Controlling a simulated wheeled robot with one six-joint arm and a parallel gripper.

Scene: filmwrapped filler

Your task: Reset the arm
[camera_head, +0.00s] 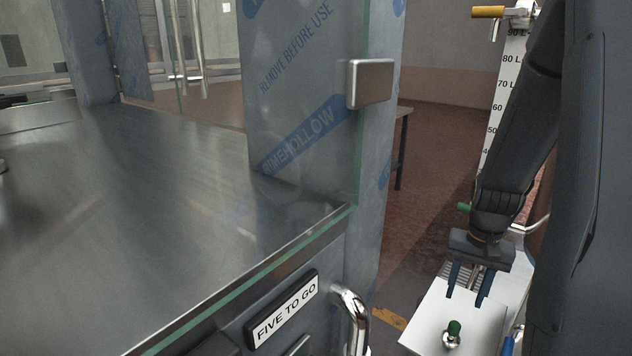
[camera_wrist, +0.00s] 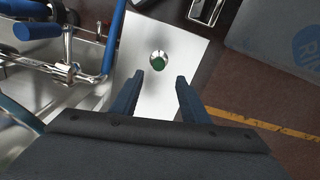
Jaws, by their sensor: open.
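My gripper (camera_head: 468,301) hangs at the right in the head view, pointing down, its two blue fingers apart with nothing between them. In the wrist view my gripper (camera_wrist: 160,82) is also open and empty. My dark arm reaches down to it from the upper right. Below the fingers is a white panel (camera_head: 420,325), with a small shiny fitting topped in green (camera_head: 454,328) on it. The fitting (camera_wrist: 158,61) shows just beyond the fingertips in the wrist view; I cannot tell how far below them it is.
A metal work surface (camera_head: 130,190) behind a glass pane fills the left. A metal handle (camera_head: 353,318) projects near the panel. A white scale (camera_head: 503,95) with a yellow-handled valve (camera_head: 488,12) stands at the right. Blue-handled metal fittings (camera_wrist: 100,60) lie left of my fingers in the wrist view.

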